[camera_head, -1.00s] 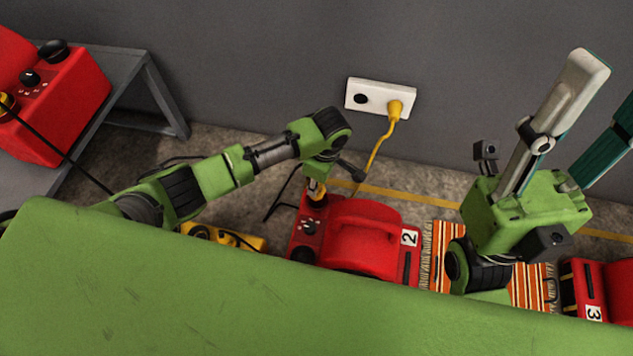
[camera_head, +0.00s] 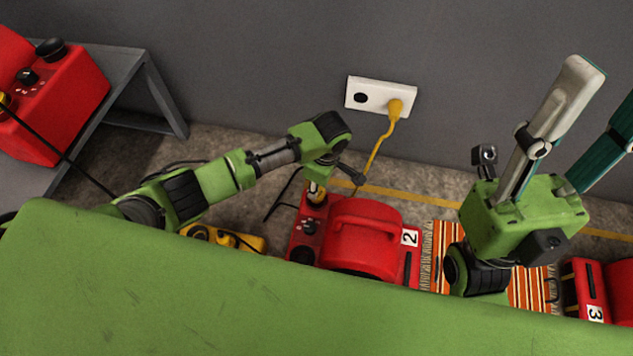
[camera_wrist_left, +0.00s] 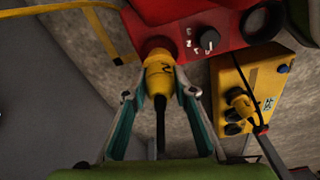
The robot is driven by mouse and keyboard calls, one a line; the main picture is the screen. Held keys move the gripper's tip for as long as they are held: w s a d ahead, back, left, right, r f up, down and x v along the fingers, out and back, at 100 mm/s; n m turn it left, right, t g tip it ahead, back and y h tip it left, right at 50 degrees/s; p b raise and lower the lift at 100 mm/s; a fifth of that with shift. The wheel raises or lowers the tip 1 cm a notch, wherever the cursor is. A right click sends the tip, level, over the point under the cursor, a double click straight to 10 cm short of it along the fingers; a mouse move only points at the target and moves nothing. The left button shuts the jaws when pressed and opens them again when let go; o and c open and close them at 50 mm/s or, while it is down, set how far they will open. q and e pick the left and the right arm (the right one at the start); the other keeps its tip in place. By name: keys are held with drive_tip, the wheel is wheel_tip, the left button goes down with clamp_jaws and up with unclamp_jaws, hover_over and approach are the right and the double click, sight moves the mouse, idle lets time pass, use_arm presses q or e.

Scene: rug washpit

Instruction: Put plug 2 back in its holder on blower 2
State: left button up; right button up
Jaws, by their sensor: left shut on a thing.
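Blower 2 (camera_head: 362,240) is the red machine on the floor with a white "2" label (camera_head: 410,237). Plug 2 (camera_wrist_left: 159,77) is yellow with a dark mark and a black cord. My left gripper (camera_wrist_left: 157,88) is shut on it, a finger on each side. The plug's front end meets the red body of blower 2 (camera_wrist_left: 190,20), beside its dial; I cannot tell how deep it sits. In the head view my left gripper (camera_head: 316,188) is over the blower's left end, and the plug is mostly hidden. My right gripper (camera_head: 600,92) is open and empty, raised at the right.
A white wall socket (camera_head: 376,85) holds a yellow plug with a yellow cord. A yellow box (camera_head: 250,241) lies left of blower 2. A striped rug (camera_head: 440,240) and blower 3 (camera_head: 590,290) are to the right. A grey table (camera_head: 125,80) carries another red machine.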

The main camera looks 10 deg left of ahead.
idle(0.6)
use_arm(q)
drive_tip(key=shift+p, duration=0.6)
drive_tip(key=shift+f+b, duration=0.65)
drive_tip(key=shift+f, duration=1.3)
drive_tip(key=o, duration=1.2)
drive_tip(key=shift+o, duration=0.2)
drive_tip(key=r, duration=0.4)
drive_tip(key=d+r, duration=0.1)
drive_tip(key=r, duration=0.7)
drive_tip(key=shift+s+d, duration=0.15)
